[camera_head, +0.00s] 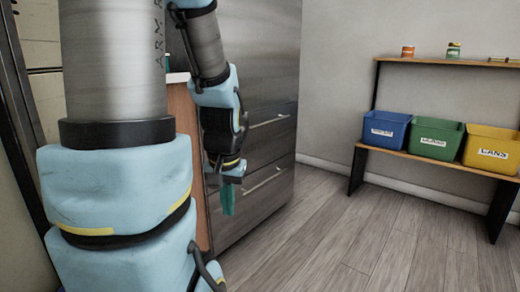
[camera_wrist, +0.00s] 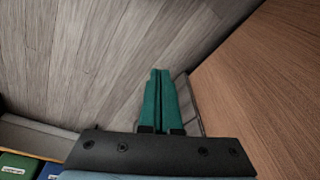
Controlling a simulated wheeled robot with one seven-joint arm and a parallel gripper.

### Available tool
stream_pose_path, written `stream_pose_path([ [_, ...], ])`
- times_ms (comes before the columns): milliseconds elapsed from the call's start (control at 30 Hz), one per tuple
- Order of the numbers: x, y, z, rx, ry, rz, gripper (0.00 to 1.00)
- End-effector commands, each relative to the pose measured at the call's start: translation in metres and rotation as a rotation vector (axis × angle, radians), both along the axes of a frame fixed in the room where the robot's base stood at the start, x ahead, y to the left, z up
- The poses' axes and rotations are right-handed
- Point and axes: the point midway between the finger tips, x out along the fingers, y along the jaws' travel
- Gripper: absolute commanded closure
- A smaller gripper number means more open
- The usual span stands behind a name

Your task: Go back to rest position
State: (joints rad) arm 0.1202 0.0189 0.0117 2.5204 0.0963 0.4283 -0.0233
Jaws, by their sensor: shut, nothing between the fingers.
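My gripper (camera_head: 228,198) hangs pointing down beside the wooden side of the island in the head view. Its green fingers are together and empty. In the wrist view my gripper (camera_wrist: 160,75) also shows its two green fingers side by side, with the wood floor beyond them. My own arm fills much of the left of the head view.
The island's wooden side panel (camera_wrist: 262,75) is close on the right in the wrist view. Steel drawers (camera_head: 262,160) stand just behind my gripper. A shelf (camera_head: 437,160) at the right holds blue (camera_head: 385,130), green (camera_head: 435,138) and yellow (camera_head: 490,148) bins. The floor (camera_head: 370,235) between is clear.

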Motion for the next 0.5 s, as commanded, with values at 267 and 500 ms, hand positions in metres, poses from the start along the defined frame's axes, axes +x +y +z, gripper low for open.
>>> stream_pose_path([
  [267, -0.021, -0.008, 0.038, -0.051, 0.043, 0.067, 1.00],
  [500, -0.020, -0.008, 0.101, -0.050, 0.041, 0.066, 1.00],
])
